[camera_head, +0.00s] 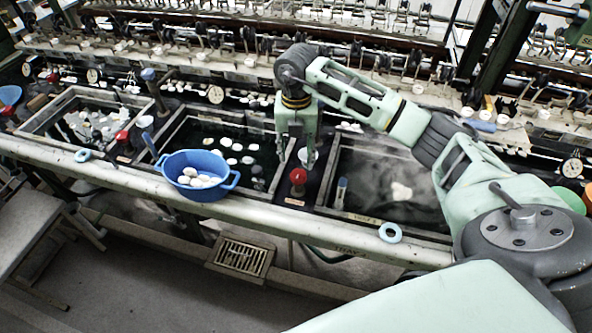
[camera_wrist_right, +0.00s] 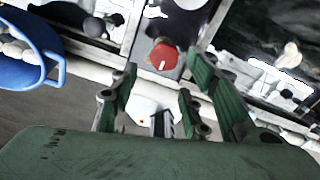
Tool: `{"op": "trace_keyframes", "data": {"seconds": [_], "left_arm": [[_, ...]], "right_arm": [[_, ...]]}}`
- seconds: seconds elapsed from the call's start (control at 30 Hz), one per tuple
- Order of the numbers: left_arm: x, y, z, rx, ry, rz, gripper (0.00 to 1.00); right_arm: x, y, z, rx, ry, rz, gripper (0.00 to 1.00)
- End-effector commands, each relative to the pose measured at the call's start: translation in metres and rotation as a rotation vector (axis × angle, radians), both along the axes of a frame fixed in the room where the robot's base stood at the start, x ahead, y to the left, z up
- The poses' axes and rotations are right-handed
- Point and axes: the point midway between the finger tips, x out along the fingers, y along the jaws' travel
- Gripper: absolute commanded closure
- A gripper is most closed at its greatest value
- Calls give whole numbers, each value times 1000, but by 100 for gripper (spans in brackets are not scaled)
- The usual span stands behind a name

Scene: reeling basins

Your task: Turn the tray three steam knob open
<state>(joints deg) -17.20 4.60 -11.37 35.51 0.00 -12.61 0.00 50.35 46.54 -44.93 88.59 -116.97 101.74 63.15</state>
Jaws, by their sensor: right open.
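The red steam knob (camera_head: 298,178) stands on the dark strip between the middle and right basins, left of the right basin (camera_head: 330,205). My right gripper (camera_head: 297,158) hangs over that strip, pointing down, with its fingertips just above the knob in the picture. In the right wrist view the red knob (camera_wrist_right: 163,54) has a white mark on its face and shows ahead of the gap between the fingers. The right gripper (camera_wrist_right: 163,70) is open and empty. Contact with the knob cannot be made out. My left gripper is not in view.
A blue colander (camera_head: 196,176) with white cocoons sits at the front rim, left of the knob. Another red knob (camera_head: 122,139) stands between the left and middle basins. A pale blue ring (camera_head: 390,232) lies on the front rail. Steam hangs over the right basin.

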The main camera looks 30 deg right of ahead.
Motion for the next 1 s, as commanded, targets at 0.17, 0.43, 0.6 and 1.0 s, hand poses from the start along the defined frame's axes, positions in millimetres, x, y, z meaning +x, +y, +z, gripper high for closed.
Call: {"op": "trace_keyframes", "data": {"seconds": [0.17, 0.43, 0.6, 1.0], "left_arm": [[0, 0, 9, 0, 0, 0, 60], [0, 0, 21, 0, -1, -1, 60], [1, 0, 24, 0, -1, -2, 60], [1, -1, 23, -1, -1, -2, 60]], "right_arm": [[-2, -1, -18, -6, 9, -2, 57], [-1, 0, -60, -3, 7, -1, 57], [-1, -1, -74, -2, 5, 0, 57], [-1, 0, -77, -3, 3, 1, 68]]}}
